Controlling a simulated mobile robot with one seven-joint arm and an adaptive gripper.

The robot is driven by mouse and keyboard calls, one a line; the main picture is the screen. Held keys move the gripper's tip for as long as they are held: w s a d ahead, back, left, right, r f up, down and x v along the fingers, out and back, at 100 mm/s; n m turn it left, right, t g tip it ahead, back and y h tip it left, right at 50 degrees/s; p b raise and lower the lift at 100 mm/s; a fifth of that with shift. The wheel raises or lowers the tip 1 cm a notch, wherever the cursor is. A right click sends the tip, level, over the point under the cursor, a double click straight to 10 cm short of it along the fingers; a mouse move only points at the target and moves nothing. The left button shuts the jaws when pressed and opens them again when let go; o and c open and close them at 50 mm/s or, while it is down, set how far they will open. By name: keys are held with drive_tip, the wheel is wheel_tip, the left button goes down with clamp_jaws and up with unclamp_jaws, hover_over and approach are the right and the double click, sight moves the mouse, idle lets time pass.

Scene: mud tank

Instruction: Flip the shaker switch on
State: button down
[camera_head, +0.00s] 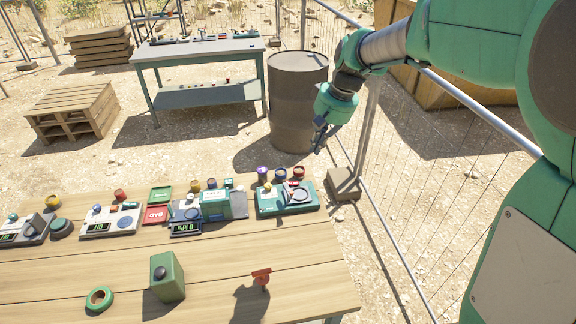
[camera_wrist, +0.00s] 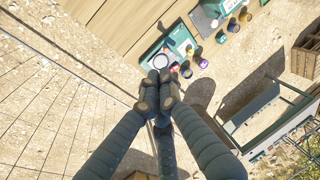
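A green device (camera_head: 287,198) with a round pale plate and small coloured knobs sits at the right end of the wooden table; it may be the shaker. It also shows in the wrist view (camera_wrist: 174,48), just beyond my fingertips. Its switch is too small to make out. A green box with a black knob (camera_head: 167,277) stands nearer on the table. My gripper (camera_head: 321,137) hangs in the air to the right of and beyond the table, apart from everything. In the wrist view its fingertips (camera_wrist: 157,91) are together with nothing visible between them.
The wooden table (camera_head: 220,265) also bears scales, a red tray (camera_head: 155,215), small jars, a green ring (camera_head: 99,299) and a red piece (camera_head: 261,277). A rusty barrel (camera_head: 297,100) stands behind it. A wire fence (camera_head: 400,220) runs along the right.

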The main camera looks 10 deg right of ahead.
sight(290, 183)
drive_tip(key=w+d+f+g+y+p, duration=0.2)
drive_tip(key=w+f+p, duration=0.7)
drive_tip(key=w+f, duration=1.2)
drive_tip(key=shift+w+d+f+y, duration=0.3)
drive_tip(key=shift+w+d+y, duration=0.1)
drive_tip(key=shift+w+d, duration=0.75)
drive_tip(key=shift+a+f, duration=0.1)
drive_tip(key=shift+a, duration=0.05)
drive_tip(key=x, duration=1.3)
drive_tip(key=shift+a+f+p, duration=0.15)
drive_tip(key=shift+f+p, duration=0.2)
